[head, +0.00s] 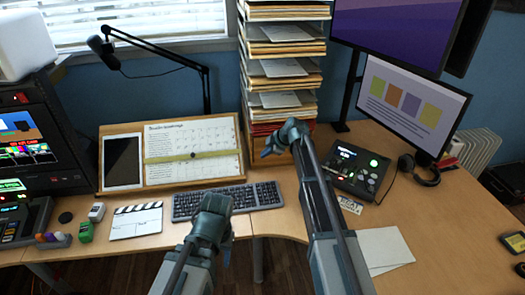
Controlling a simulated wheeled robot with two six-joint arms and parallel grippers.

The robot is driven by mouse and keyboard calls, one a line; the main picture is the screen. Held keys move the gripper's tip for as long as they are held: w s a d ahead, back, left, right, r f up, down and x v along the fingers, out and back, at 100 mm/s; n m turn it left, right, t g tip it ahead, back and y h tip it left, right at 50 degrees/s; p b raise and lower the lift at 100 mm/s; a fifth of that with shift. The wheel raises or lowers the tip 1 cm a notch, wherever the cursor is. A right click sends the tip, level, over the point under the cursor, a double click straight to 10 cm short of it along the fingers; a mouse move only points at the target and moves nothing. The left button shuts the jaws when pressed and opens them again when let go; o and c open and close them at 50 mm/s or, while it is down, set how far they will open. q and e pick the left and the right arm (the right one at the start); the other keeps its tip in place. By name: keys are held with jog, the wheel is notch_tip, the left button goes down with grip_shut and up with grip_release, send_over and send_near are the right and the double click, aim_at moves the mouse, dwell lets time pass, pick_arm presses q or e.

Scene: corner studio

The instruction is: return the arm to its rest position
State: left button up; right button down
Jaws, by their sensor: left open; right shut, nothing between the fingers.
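My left gripper (214,208) is in front of the keyboard at the bottom middle, above the desk's front edge, and is open. Its arm comes up from the bottom of the head view, and its fingers are mostly hidden behind its own wrist. My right arm reaches further forward over the desk. Its gripper (268,151) is shut with nothing in it, in front of the base of the paper tray tower (241,75). I cannot tell whether it touches the tower.
A keyboard (252,196) lies beyond my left gripper. A wooden stand (120,185) holds a tablet and a sheet. A clapperboard (137,221) lies at left. A control box (356,168), headphones and loose paper (384,247) are right of my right arm. The right front desk is mostly clear.

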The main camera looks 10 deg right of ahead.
jog(key=p+v, duration=0.3)
jog(key=v, duration=0.3)
jog(key=shift+d+f+p, duration=0.1)
jog(key=shift+p, duration=0.2)
jog(key=shift+s, duration=0.15)
jog(key=s+a+f+m+g+h, duration=0.1)
jog(key=s+a+m+g+h, duration=0.1)
jog(key=s, duration=1)
jog(key=s+a+f+m+g+h, duration=0.1)
jog(key=s+a+m+g+h, duration=0.1)
jog(key=s+a+m, duration=0.2)
jog(key=s+a+f+m+g+h, duration=0.2)
jog(key=s+a+m, duration=0.2)
jog(key=s, duration=1.6)
jog(key=m, duration=0.3)
jog(key=shift+s, duration=0.4)
jog(key=shift+f, duration=0.1)
